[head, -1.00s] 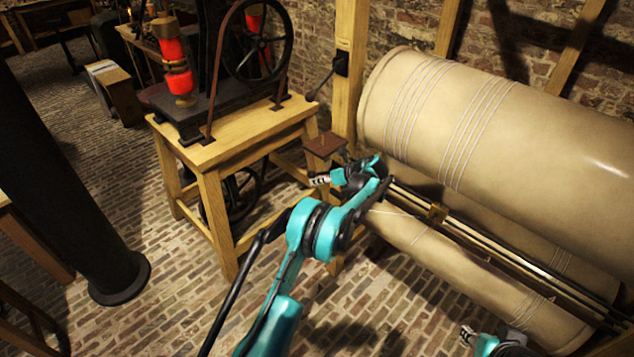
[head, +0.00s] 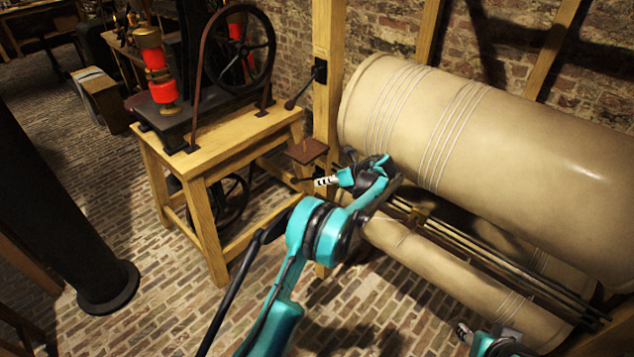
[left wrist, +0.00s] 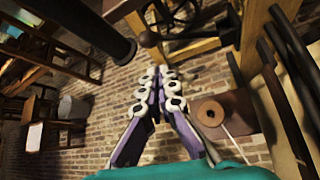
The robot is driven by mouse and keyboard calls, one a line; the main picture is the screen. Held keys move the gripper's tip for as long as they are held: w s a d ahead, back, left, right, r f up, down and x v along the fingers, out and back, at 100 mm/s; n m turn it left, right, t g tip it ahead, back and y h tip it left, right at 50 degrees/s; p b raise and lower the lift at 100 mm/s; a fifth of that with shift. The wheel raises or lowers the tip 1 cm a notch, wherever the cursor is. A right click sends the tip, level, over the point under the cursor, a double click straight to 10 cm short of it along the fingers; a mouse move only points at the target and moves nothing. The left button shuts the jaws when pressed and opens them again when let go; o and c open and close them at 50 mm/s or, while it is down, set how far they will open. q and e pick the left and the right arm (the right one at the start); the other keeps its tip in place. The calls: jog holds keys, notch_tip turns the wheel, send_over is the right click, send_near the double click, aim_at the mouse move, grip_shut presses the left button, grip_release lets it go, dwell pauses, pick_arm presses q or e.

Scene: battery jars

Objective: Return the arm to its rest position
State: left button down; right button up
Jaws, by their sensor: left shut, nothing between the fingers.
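My left arm reaches up from the bottom of the head view. Its gripper (head: 325,181) is small there, just below and right of a small rusty plate (head: 306,151). In the left wrist view the purple fingers with white ringed pads (left wrist: 160,88) are closed together with nothing between them. My right gripper (head: 463,331) shows only as a small pale tip at the bottom right of the head view, beside part of its teal arm. Its finger state is unclear.
Large cream rollers (head: 480,150) fill the right side, close to my left forearm. A wooden table (head: 220,150) with a wheeled machine stands left of the gripper. A dark column (head: 60,210) stands far left. Brick floor (head: 150,310) is clear between column and arm.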

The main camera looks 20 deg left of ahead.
pick_arm(q)
jog(key=shift+d+r, duration=0.1)
jog(key=shift+d, duration=0.1)
dwell(0.3)
